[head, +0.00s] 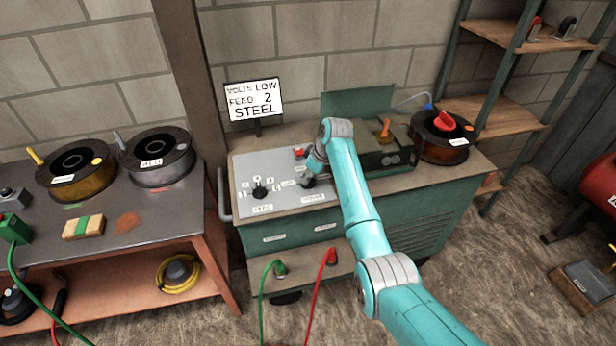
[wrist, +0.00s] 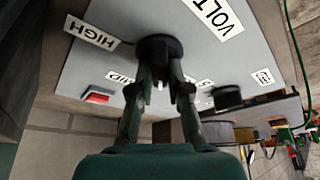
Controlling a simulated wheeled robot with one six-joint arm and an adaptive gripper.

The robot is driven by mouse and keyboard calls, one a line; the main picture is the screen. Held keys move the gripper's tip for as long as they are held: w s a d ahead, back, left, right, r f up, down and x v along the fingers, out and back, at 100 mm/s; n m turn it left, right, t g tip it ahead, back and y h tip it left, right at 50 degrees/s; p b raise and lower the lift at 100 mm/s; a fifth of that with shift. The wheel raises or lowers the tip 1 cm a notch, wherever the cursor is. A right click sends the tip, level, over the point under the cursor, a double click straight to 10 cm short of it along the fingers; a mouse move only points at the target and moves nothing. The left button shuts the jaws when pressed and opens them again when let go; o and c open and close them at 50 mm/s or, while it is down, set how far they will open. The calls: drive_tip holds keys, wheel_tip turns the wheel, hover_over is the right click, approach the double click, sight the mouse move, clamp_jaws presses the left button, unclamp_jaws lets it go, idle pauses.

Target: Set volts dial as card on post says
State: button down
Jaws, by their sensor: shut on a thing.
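The card (head: 254,100) on the post reads "VOLTS LOW", "FEED 2", "STEEL". The black volts dial (wrist: 158,46) sits on the grey panel beside the VOLTS label (wrist: 215,16). In the head view the dial (head: 308,183) is partly covered by my gripper (head: 315,165). In the wrist view my gripper (wrist: 159,80) is shut on the dial, one finger on each side. A HIGH label (wrist: 92,33) and a partly covered MID label (wrist: 120,78) show near it. A small white mark shows between the fingers; I cannot tell the dial's setting.
A second black dial (head: 260,193) stands left on the panel, with a red switch (head: 299,152) behind. Wire spools stand on the left bench (head: 112,205) and at the machine's right end. Green and red cables hang in front.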

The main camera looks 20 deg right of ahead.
drive_tip(key=shift+n, duration=0.3)
drive_tip(key=c, duration=1.1)
unclamp_jaws()
drive_tip(key=shift+r, duration=0.1)
drive_tip(key=v, duration=1.1)
drive_tip(key=shift+d+r, duration=0.2)
drive_tip(key=shift+r, duration=0.2)
